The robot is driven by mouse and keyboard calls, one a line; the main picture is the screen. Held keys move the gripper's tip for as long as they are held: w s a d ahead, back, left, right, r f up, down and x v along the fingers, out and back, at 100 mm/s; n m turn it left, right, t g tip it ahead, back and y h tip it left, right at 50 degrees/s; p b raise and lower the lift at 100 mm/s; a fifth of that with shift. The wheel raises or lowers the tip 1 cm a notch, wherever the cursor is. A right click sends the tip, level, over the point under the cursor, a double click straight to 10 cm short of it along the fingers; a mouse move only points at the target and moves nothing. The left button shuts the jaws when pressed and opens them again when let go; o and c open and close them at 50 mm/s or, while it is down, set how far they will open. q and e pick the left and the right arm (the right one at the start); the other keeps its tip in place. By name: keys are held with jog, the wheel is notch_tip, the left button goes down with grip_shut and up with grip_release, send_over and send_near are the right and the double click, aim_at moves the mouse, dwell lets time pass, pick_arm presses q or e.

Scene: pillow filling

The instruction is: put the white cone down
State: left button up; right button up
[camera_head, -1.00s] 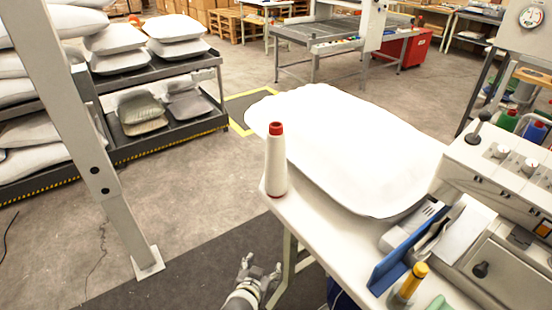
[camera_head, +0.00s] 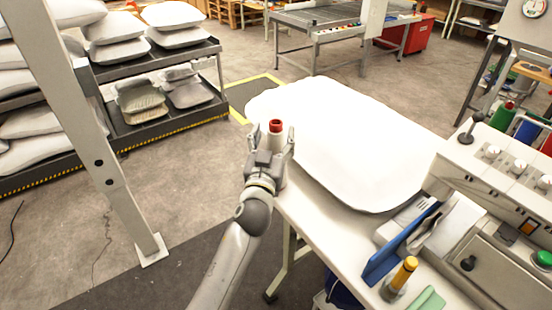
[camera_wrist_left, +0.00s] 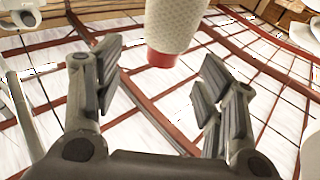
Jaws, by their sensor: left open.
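The white cone (camera_head: 280,147) with a red top stands upright at the near left corner of the white table (camera_head: 330,232), beside a large white pillow (camera_head: 355,140). My left gripper (camera_head: 270,137) is open in front of the cone and hides much of its body. In the left wrist view the cone (camera_wrist_left: 176,25) shows at the top, with its red end lying between the lines of the two spread fingers (camera_wrist_left: 158,85). No finger visibly touches it there. My right gripper is not in view.
A control panel (camera_head: 500,175) with knobs stands at the right. A blue holder (camera_head: 395,248) and a yellow-topped cylinder (camera_head: 400,277) are at the table's near right. Racks of pillows (camera_head: 170,110) stand at the left. Open floor lies left of the table.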

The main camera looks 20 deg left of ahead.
aim_at(275, 130)
pick_arm(q)
jog(key=shift+w+a+r+p, duration=0.15)
jog(key=shift+w+p, duration=0.2)
jog(key=shift+w, duration=0.2)
jog(key=w, duration=0.2)
jog(key=w+p, duration=0.1)
jog(key=shift+a, duration=0.25)
jog(key=shift+w, duration=0.55)
jog(key=shift+a, duration=0.1)
jog(key=shift+c, duration=0.2)
jog(key=c, duration=1.4)
jog(key=shift+r, duration=0.1)
